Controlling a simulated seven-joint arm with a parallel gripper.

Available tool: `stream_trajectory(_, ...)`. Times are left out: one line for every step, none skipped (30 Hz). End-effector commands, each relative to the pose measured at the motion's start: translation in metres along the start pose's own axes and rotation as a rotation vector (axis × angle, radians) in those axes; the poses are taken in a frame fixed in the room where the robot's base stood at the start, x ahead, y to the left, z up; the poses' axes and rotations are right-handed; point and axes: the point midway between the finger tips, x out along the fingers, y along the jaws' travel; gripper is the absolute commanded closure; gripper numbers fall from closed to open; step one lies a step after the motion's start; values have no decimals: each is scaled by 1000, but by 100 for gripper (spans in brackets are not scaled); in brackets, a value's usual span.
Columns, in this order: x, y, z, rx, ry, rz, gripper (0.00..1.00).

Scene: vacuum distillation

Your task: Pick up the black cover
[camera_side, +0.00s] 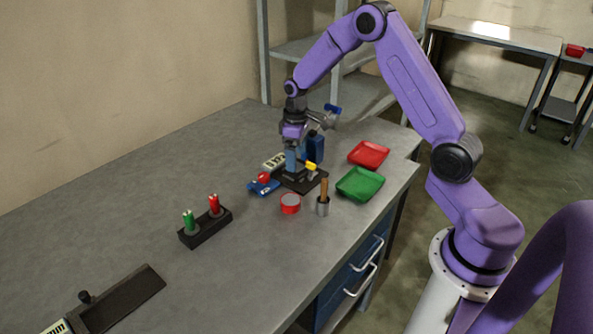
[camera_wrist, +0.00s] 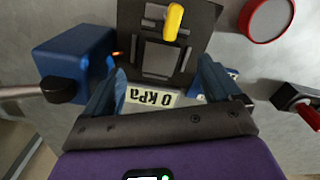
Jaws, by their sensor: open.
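A flat black piece (camera_side: 305,182) with a yellow handle lies on the bench below my gripper (camera_side: 292,166). In the wrist view this black piece (camera_wrist: 128,45) shows raised rectangular parts and the yellow handle (camera_wrist: 173,22). I cannot tell for sure whether it is the black cover. My gripper (camera_wrist: 162,82) is open, its two blue fingers apart. Between them a pale display (camera_wrist: 152,97) reads "0 kPa", upside down. Nothing is visibly held. Whether the fingers touch anything is not clear.
A blue box (camera_wrist: 72,60) with a black knob stands close to one finger. A red round container (camera_side: 290,204), a metal cup (camera_side: 323,206), and red (camera_side: 368,153) and green (camera_side: 360,184) trays are nearby. A black rack (camera_side: 206,230) stands further left.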

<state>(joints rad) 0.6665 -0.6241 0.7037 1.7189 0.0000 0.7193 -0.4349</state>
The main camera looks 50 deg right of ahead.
Motion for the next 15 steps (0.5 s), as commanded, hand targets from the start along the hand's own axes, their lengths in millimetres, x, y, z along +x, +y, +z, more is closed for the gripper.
stream_trajectory(9, 0, 2, 0, -4, -2, 10)
stream_trajectory(13, -1, 2, 0, -4, -2, 10)
stream_trajectory(18, -1, 1, 0, -3, -1, 10)
stream_trajectory(22, 0, 1, 0, -3, -1, 10)
stream_trajectory(25, 0, 1, 0, -3, -1, 10)
stream_trajectory(28, 0, 1, 0, -1, -1, 10)
stream_trajectory(30, 0, 1, 0, -1, 0, 10)
stream_trajectory(32, 0, 1, 0, -1, 0, 10)
stream_trajectory(33, 0, 1, 0, 0, 0, 10)
stream_trajectory(33, 0, 1, 0, 0, 0, 10)
stream_trajectory(33, 0, 0, 0, 1, 0, 10)
stream_trajectory(33, 0, 0, 0, 1, 0, 10)
stream_trajectory(33, 0, 0, 0, 1, 0, 10)
stream_trajectory(33, 0, 0, 0, 1, 0, 10)
stream_trajectory(33, 0, 0, 0, 1, 0, 10)
